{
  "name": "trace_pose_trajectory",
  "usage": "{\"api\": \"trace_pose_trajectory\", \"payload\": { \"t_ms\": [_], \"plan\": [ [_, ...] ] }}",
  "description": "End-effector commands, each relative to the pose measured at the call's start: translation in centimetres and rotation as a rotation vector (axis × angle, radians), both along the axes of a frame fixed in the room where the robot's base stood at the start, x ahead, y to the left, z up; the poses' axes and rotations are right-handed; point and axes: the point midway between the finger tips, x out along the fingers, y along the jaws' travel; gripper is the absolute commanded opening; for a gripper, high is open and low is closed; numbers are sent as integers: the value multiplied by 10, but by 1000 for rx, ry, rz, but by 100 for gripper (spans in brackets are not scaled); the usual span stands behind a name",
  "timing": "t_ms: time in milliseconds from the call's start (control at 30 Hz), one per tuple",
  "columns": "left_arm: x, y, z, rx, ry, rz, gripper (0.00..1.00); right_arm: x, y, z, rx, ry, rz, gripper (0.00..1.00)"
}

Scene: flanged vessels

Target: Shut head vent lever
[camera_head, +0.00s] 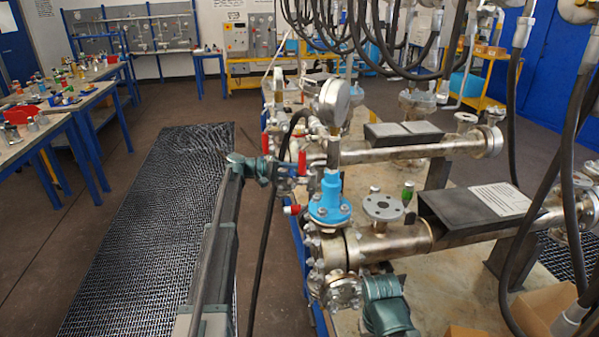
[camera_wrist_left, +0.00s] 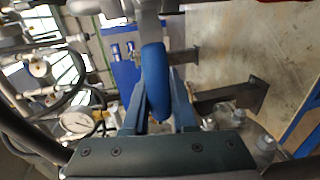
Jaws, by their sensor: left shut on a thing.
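In the left wrist view a lever with a rounded blue sleeve (camera_wrist_left: 155,75) stands between the two fingers of my left gripper (camera_wrist_left: 158,108). The fingers are shut on it, and its upper end meets a grey metal part. In the head view my left gripper (camera_head: 279,174) reaches from the left to the small valve fittings beside the first vessel. The blue lever cannot be made out there. Two red handles (camera_head: 302,162) (camera_head: 293,209) are close to the gripper. I do not see my right gripper.
A blue valve body (camera_head: 330,195) and a pressure gauge (camera_head: 333,103) stand right of the gripper. Flanged vessels (camera_head: 400,148) (camera_head: 390,246) lie on the bench. Black hoses (camera_head: 570,170) hang at the right. The grated floor strip (camera_head: 150,220) at left is clear.

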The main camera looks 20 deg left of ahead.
Motion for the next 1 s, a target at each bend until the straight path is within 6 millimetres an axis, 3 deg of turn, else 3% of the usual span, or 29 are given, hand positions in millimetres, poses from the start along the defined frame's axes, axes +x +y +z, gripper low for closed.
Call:
{"api": "trace_pose_trajectory", "payload": {
  "t_ms": [567, 600, 733, 1000],
  "plan": [
    [0, 0, -2, -10, 26, -1, 0, 0, 0, -2, 0, 0, 0, 50],
    [0, 0, -2, -10, 26, -1, 31, 0, 0, -2, 0, 0, 0, 50],
    [0, 0, -2, -11, 25, 0, 54, 0, 0, -2, 0, 0, 0, 50],
    [0, 0, -2, -12, 24, 0, 56, 0, 0, -2, 0, 0, 0, 50]
  ]
}}
